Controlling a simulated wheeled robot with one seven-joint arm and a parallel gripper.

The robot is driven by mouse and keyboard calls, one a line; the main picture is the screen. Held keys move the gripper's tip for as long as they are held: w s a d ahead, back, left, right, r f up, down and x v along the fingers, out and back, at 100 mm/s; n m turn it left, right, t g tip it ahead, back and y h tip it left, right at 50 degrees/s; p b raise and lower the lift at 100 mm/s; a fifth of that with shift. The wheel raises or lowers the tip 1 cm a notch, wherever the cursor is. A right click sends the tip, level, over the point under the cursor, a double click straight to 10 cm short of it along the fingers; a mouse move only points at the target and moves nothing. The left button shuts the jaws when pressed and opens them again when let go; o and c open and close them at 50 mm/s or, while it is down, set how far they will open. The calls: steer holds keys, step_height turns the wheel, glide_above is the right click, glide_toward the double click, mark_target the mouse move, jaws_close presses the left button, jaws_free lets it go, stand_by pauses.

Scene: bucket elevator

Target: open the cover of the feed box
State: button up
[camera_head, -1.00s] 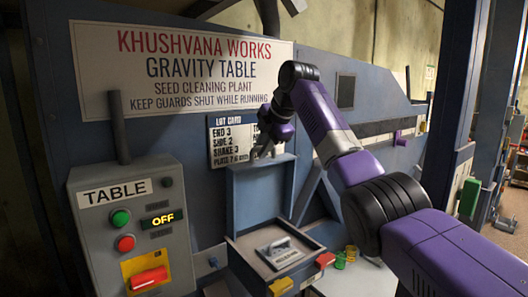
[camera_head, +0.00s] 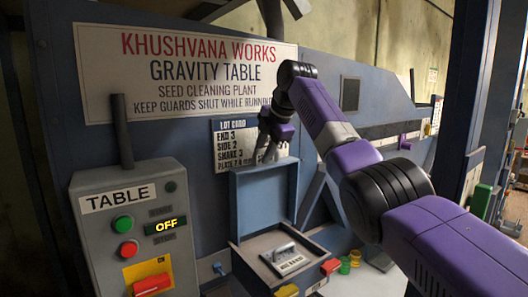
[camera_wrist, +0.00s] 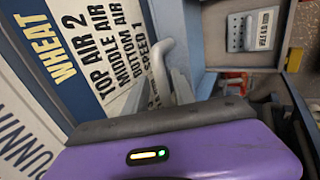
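The feed box (camera_head: 244,257) stands open at the lower middle of the head view. Its blue cover (camera_head: 262,197) is upright at the back of the box. In the wrist view, part of the blue cover (camera_wrist: 197,38) shows edge-on beside the fingers. My gripper (camera_head: 267,153) is at the cover's top edge, in front of the lot card.
A grey plate with a handle (camera_head: 287,258) lies inside the box, and it also shows in the wrist view (camera_wrist: 250,30). The TABLE control panel (camera_head: 135,230) reads OFF at left. The lot card (camera_head: 232,145) is behind my gripper.

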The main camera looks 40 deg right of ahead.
steer(key=shift+s+f, duration=0.1)
steer(key=b+v, duration=0.2)
steer(key=v, duration=0.6)
stand_by(0.6)
